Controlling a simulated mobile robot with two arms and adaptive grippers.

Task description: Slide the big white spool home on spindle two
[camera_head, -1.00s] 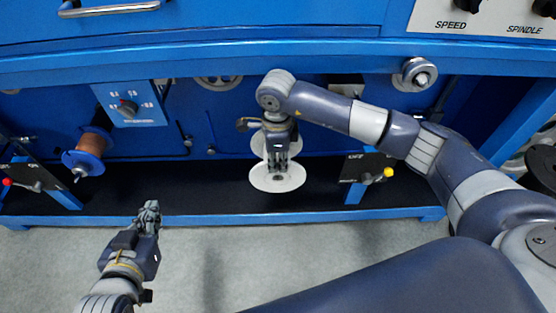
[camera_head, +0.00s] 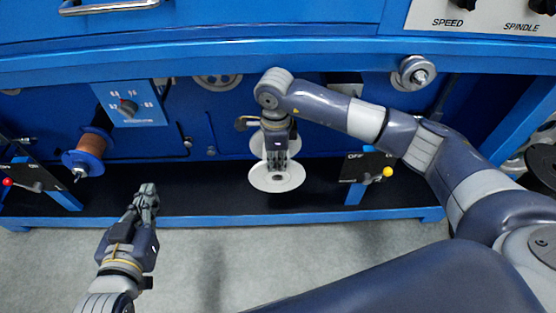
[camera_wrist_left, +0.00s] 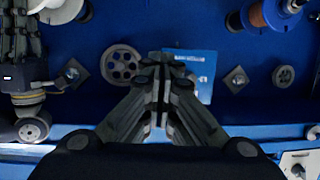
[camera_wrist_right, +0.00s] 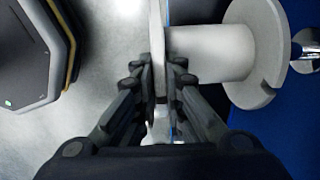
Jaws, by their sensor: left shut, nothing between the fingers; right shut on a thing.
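The big white spool (camera_head: 277,179) is at the middle of the blue machine, below the overhanging ledge, with one flange toward me and the other behind it. My right gripper (camera_head: 277,168) reaches down to it and is shut on its near flange. In the right wrist view the fingers (camera_wrist_right: 160,75) close on the flange edge, and the white hub and far flange (camera_wrist_right: 255,50) show to the right. Whether the spool sits on a spindle is hidden. My left gripper (camera_head: 146,192) is shut and empty, low at the left in front of the machine; its fingers (camera_wrist_left: 160,80) also show shut in the left wrist view.
A spool of brown wire (camera_head: 90,146) with blue flanges hangs at the left. A dial panel (camera_head: 130,104) is above it. Lever plates stand at left (camera_head: 35,178) and right (camera_head: 367,167). A grey pulley (camera_head: 414,74) is at upper right. The floor in front is clear.

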